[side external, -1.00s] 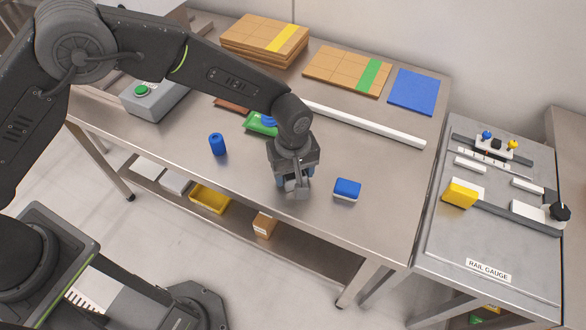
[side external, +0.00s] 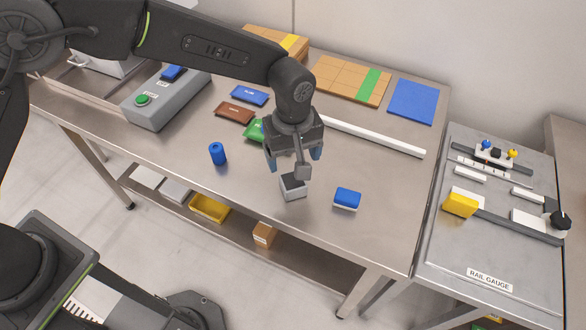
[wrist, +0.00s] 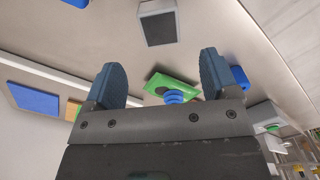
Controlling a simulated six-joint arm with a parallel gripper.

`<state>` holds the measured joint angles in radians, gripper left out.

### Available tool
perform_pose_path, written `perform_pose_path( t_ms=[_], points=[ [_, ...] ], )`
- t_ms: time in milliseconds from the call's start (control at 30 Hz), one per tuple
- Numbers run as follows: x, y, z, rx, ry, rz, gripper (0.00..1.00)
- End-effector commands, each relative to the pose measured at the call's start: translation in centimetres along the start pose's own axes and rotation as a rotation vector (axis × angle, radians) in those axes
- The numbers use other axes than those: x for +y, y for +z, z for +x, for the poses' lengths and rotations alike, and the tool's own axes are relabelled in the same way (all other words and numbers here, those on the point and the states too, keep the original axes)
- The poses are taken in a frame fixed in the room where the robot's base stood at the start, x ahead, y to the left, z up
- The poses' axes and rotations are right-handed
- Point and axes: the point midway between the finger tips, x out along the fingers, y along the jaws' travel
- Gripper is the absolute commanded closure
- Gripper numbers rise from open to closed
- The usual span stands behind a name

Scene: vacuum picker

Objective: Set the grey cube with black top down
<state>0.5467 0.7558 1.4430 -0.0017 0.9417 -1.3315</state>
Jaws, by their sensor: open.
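The grey cube with black top (side external: 292,187) rests on the steel table near its front edge, upright as far as I can see. In the wrist view the cube (wrist: 159,22) shows beyond the fingertips, apart from them. My gripper (side external: 293,160) is open and empty, raised above and behind the cube. In the wrist view its two blue fingers (wrist: 160,80) stand wide apart. A small suction cup on my tool overlaps the view of a green packet (wrist: 172,88) on the table.
A blue-topped block (side external: 347,198) stands just right of the cube, and a blue cylinder (side external: 218,153) to the left. Brown (side external: 235,112) and blue packets (side external: 249,95) lie farther back. A white rail (side external: 372,136) lies behind. The rail gauge bench (side external: 480,250) stands at right.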

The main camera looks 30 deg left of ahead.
Motion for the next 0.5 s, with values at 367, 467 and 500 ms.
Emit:
perform_pose_path(
  t_ms=[367, 467, 500],
  points=[
    [0.0, 0.0, -3.2, 0.000, -0.001, 0.000, 0.20],
    [0.0, 0.0, -3.2, 0.000, -0.001, 0.000, 0.20],
    [0.0, 0.0, -3.2, 0.000, -0.001, 0.000, 0.20]
  ],
)
